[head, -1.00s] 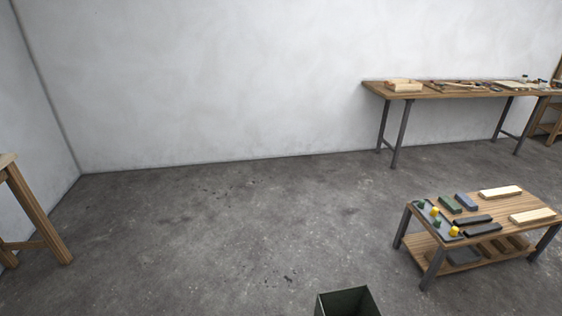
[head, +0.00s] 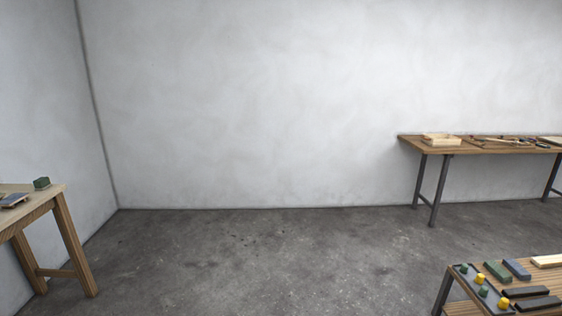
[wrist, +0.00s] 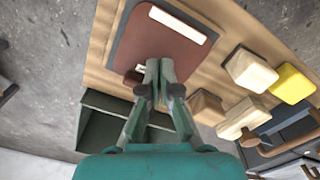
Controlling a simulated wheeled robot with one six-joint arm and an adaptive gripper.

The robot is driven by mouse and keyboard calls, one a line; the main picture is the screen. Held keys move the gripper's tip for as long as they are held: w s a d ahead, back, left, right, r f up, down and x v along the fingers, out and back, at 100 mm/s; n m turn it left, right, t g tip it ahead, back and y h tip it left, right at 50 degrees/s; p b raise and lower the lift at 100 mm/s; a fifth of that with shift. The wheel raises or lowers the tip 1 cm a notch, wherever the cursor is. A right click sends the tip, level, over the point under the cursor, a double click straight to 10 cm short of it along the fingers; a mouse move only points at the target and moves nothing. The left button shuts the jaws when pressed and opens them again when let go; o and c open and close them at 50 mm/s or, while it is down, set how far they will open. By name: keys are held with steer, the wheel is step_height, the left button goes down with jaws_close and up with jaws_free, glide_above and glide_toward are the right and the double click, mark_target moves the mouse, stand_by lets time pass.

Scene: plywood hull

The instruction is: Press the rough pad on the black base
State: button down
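On the low table at the lower right of the head view lie two long black pieces, a nearer one (head: 538,303) and a farther one (head: 526,292). Either may be the black base; I cannot tell which. A green block (head: 497,271) and a blue-grey block (head: 517,268) lie beside them; I cannot make out which thing is the rough pad. In the wrist view, my teal gripper (wrist: 160,68) has its fingertips together, with nothing visible between them. It is over a reddish-brown board (wrist: 160,45) with a white strip (wrist: 179,18). My gripper is not in the head view.
A dark tray (head: 467,284) with yellow and green knobs lies on the low table. A wooden table (head: 60,200) stands left, a long bench (head: 470,146) at the back wall. The wrist view shows a dark green bin (wrist: 98,128), wooden blocks (wrist: 250,72) and a yellow block (wrist: 291,85).

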steer(key=shift+f, duration=1.1)
stand_by(1.2)
steer(key=shift+r, duration=3.55)
